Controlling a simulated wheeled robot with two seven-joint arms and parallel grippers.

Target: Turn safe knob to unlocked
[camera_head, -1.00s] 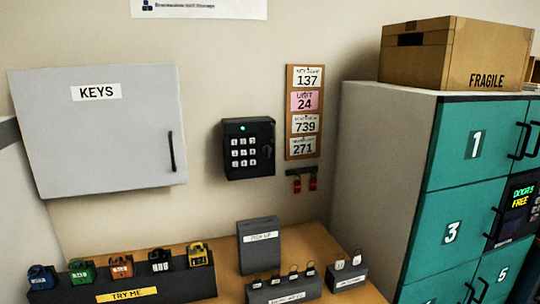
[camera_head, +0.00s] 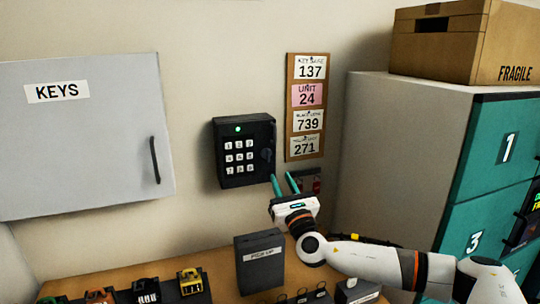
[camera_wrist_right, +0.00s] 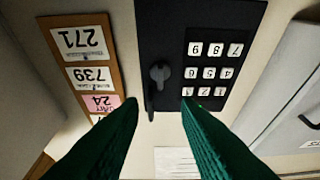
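The black key safe (camera_head: 243,152) is mounted on the wall, with a white number keypad and a lit green light at its top. Its dark knob (camera_head: 267,155) is on the right side of its face. In the right wrist view, which is upside down, the knob (camera_wrist_right: 159,74) shows just beyond and between the fingertips. My right gripper (camera_head: 284,180) is open, its two green fingers (camera_wrist_right: 160,108) pointing up at the safe, just below and right of the knob. They appear apart from it and hold nothing. My left gripper is not in view.
A grey KEYS cabinet (camera_head: 85,135) hangs left of the safe. A cork board (camera_head: 290,145) with number cards hangs to its right. Below are a wooden table (camera_head: 215,270), a PICK UP box (camera_head: 260,262) and several padlocks. Grey and teal lockers (camera_head: 390,150) stand at right.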

